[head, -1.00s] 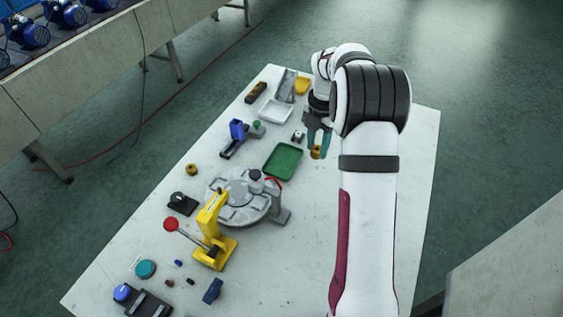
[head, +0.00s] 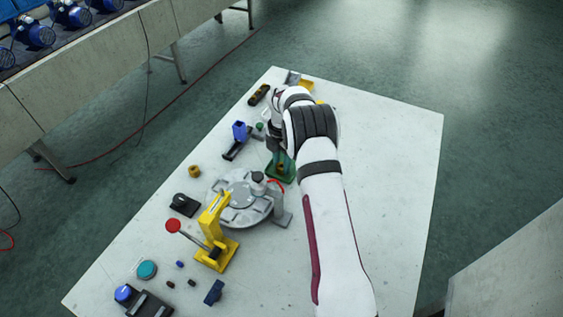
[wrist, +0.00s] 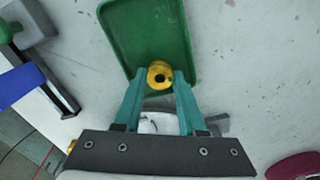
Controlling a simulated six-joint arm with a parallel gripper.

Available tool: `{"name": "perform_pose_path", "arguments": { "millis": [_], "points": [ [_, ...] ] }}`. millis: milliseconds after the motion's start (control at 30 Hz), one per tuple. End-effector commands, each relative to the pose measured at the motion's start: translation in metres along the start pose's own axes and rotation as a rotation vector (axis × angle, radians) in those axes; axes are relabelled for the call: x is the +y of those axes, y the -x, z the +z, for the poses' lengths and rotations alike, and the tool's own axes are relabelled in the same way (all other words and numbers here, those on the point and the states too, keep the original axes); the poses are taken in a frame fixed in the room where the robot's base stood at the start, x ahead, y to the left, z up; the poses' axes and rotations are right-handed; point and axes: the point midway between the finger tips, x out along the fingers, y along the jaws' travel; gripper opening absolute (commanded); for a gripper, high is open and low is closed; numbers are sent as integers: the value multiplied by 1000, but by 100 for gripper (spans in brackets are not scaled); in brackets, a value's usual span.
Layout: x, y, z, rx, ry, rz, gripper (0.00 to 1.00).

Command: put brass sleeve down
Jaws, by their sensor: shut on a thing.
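The brass sleeve (wrist: 160,68) is a short yellow ring with a dark hole, held between the teal fingertips of my gripper (wrist: 160,82) in the wrist view. My gripper is shut on it. The green tray (wrist: 118,30) lies behind the sleeve in that view, and the sleeve appears over the tray's near part. Whether it touches the tray floor I cannot tell. In the head view my arm covers much of the green tray (head: 287,180), and the sleeve is hard to make out there.
A grey round fixture (head: 238,210) stands close to the tray, with a yellow lever press (head: 213,235) nearer the front. A blue part on a black stand (head: 238,138) is left of my gripper. Another brass-coloured ring (head: 194,171) lies on the table. The table's right side is clear.

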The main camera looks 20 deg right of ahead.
Motion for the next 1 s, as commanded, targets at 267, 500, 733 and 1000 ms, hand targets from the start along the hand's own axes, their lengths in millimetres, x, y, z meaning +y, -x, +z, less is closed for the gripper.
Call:
{"name": "perform_pose_path", "arguments": {
  "millis": [267,500,733,1000],
  "points": [
    [0,-2,0,0,0,0,67],
    [0,-2,0,0,0,0,70],
    [1,31,1,-2,1,4,70],
    [0,102,0,-1,0,3,70]
  ]
}}
